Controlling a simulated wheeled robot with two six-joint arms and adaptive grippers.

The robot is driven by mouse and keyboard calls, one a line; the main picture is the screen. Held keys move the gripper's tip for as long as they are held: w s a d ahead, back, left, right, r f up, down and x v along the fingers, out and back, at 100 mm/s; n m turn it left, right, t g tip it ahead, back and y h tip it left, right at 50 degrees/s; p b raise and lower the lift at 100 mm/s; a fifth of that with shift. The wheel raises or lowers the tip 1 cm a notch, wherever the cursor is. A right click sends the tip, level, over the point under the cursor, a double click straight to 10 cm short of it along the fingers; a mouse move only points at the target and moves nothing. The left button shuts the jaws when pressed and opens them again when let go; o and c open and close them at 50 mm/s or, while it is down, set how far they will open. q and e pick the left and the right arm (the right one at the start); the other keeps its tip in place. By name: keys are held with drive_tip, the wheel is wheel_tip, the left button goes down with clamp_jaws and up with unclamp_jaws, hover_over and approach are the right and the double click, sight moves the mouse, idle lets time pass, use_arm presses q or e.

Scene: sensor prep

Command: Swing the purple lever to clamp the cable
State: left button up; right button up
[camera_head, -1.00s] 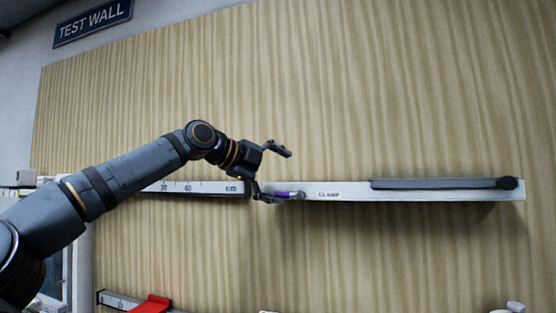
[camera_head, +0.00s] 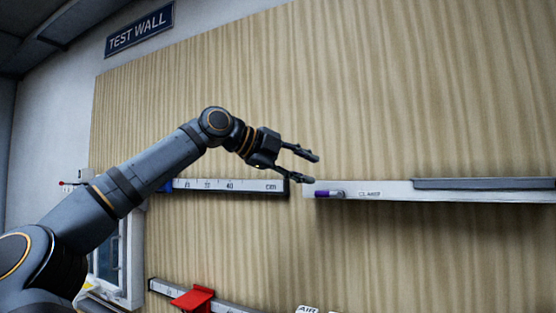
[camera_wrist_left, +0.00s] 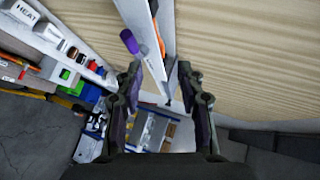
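The purple lever (camera_head: 329,194) lies along the left end of the white bar labelled CLAMP (camera_head: 395,194) on the wooden wall. A dark grey strip (camera_head: 480,184), possibly the cable, runs along the bar's top. My left gripper (camera_head: 312,168) is just left of and above the lever, its fingers apart and empty. In the left wrist view the purple lever (camera_wrist_left: 129,41) shows beyond my left fingertip, outside the gap between the open fingers (camera_wrist_left: 160,85). I see no contact with the lever. My right gripper is out of view.
A white ruler bar (camera_head: 230,186) is fixed left of the clamp bar, behind my arm. A red piece (camera_head: 192,298) sits on a lower bar. The wooden wall (camera_head: 400,90) above is clear. Several coloured items show at left in the left wrist view.

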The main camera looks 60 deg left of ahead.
use_arm(q)
drive_tip(key=d+f+v, duration=0.1)
drive_tip(key=v, duration=0.7)
drive_tip(key=shift+s+p, duration=0.4)
drive_tip(key=shift+w+d, duration=0.1)
drive_tip(key=shift+p, duration=0.35)
drive_tip(key=shift+f, duration=0.1)
